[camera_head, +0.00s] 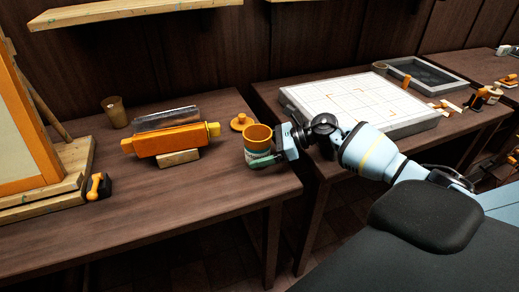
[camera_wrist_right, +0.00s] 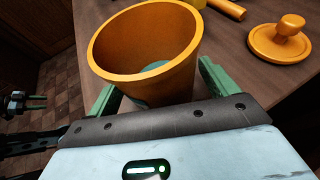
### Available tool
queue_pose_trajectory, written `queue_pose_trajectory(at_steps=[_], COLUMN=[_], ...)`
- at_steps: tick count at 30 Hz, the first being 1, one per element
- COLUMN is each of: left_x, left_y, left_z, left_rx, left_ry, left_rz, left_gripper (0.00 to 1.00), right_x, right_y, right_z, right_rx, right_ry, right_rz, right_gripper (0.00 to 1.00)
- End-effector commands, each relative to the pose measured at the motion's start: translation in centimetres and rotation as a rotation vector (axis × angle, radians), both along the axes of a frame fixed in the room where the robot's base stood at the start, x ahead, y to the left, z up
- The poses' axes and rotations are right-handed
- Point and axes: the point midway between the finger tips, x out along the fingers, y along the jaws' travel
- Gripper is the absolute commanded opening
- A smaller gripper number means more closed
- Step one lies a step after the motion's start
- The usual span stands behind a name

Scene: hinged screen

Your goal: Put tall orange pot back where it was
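The tall orange pot (camera_head: 257,133) is an open-topped cup near the right end of the left table. Its lower part looks green in the head view, where the green fingers cover it. My right gripper (camera_head: 264,160) reaches in from the right. In the right wrist view the pot (camera_wrist_right: 140,45) tilts in the picture and sits between the green fingers (camera_wrist_right: 157,92), which are against its two sides. Something teal shows at the pot's bottom inside. Whether the pot's base touches the table is hidden. A small dark part with green tips (camera_wrist_right: 36,101) at the left edge may be my left gripper.
An orange knobbed lid (camera_head: 241,122) lies just behind the pot. An orange roller-like tool (camera_head: 172,140) rests on a wooden block to the left, with a small brown cup (camera_head: 115,112) behind. A gap separates this table from the right table, which bears a white gridded board (camera_head: 355,98).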

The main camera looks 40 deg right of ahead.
Motion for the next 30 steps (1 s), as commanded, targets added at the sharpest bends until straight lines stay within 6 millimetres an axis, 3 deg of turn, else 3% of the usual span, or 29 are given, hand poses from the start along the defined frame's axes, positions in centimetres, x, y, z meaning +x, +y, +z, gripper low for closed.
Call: queue_pose_trajectory(at_steps=[10,14,24,30], left_x=[0.6,0.2,-0.8,-0.7], left_y=[0.0,0.0,0.0,0.0], left_z=[0.6,0.0,-1.4,-1.5], left_rx=[0.000,0.000,0.001,0.001], left_ry=[-0.014,-0.003,0.024,0.024], left_rz=[-0.001,-0.001,-0.003,-0.003], left_gripper=[0.47,0.47,0.47,0.47], right_x=[0.0,-0.9,-4.7,-6.1], right_y=[0.0,-1.4,-6.5,-8.3], right_z=[0.7,0.8,3.2,4.4], right_rx=[0.000,-0.002,-0.004,-0.002], right_ry=[-0.003,0.002,0.006,0.004], right_rz=[-0.001,-0.004,-0.002,-0.001], right_gripper=[0.85,0.85,0.85,0.85])
